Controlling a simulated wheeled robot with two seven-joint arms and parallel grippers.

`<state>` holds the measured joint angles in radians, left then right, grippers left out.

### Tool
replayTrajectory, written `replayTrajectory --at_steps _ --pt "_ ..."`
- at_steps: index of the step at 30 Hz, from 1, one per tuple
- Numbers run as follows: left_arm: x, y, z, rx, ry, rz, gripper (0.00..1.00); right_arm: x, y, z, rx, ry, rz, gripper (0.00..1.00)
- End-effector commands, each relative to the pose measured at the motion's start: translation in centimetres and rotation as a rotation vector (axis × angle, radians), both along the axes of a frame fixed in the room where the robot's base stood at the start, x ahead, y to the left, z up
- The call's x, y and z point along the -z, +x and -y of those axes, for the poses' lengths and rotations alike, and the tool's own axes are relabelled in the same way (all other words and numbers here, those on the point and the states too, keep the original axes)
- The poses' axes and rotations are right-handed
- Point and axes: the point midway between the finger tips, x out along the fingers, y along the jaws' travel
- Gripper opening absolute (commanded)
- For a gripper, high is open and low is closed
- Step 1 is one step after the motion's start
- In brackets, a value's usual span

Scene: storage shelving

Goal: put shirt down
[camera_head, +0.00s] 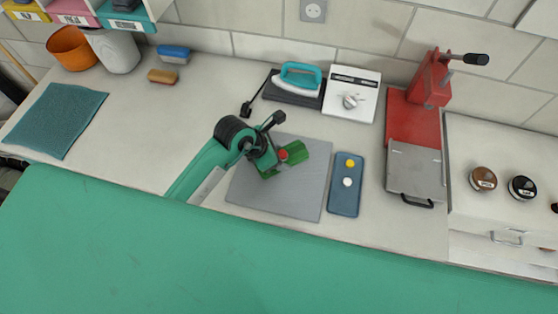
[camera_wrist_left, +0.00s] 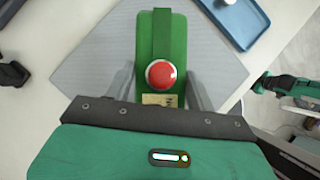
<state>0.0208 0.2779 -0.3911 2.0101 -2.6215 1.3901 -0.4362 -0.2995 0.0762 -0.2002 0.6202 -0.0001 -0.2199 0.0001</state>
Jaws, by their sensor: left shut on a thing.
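My left gripper (camera_head: 283,157) is shut on a green block-like thing (camera_head: 296,153) with a round red knob or disc on top. In the left wrist view the green thing (camera_wrist_left: 154,90) lies between the two fingers, over the grey mat (camera_wrist_left: 95,62), with a small tan label at its near end. I cannot tell whether it is a folded shirt or touches the mat. A flat teal cloth (camera_head: 55,120) lies at the counter's far left. Part of my right arm (camera_wrist_left: 290,88) shows at the right of the left wrist view; its jaws are unclear.
A blue tray (camera_head: 346,201) with a yellow and a white round piece lies right of the mat. Behind stand a teal iron (camera_head: 300,76) and a white box with a dial (camera_head: 352,94). A red press (camera_head: 413,115) stands right.

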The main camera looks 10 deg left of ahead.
Motion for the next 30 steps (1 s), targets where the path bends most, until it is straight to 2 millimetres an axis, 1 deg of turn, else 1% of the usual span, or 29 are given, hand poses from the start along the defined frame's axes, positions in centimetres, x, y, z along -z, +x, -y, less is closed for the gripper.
replayTrajectory --at_steps 1,5,12,14,25,26,27,29,30 --pt "0.6 0.0 0.0 -0.001 -0.002 -0.002 0.31 -0.4 0.0 0.1 -0.001 -0.001 0.0 0.0" --pt "1.6 0.1 0.0 -0.001 -0.001 0.002 0.31 -0.6 0.0 0.3 -0.002 -0.003 0.0 0.0" --pt "4.7 0.0 0.1 -0.001 -0.002 -0.002 0.31 -1.5 0.0 0.6 -0.002 -0.006 0.0 0.0" --pt "5.3 0.0 0.0 0.0 -0.002 -0.001 0.31 -1.6 0.0 0.6 -0.002 -0.006 0.0 0.0" --pt "5.9 0.1 0.0 0.001 0.0 0.002 0.31 -1.2 0.0 0.5 -0.002 -0.005 0.0 0.0" --pt "5.8 0.1 0.0 0.0 -0.001 0.002 0.59 -1.3 0.0 0.5 -0.002 -0.005 -0.001 0.0" --pt "5.7 0.1 0.0 0.0 -0.001 0.002 0.67 -1.3 0.0 0.5 -0.002 -0.005 -0.001 0.0" --pt "5.7 0.1 0.0 0.0 -0.001 0.002 0.79 -1.3 0.0 0.5 -0.002 -0.005 -0.001 0.0" --pt "5.7 0.1 0.0 0.0 -0.001 0.002 0.79 -1.3 0.0 0.4 -0.002 -0.004 0.0 0.0"
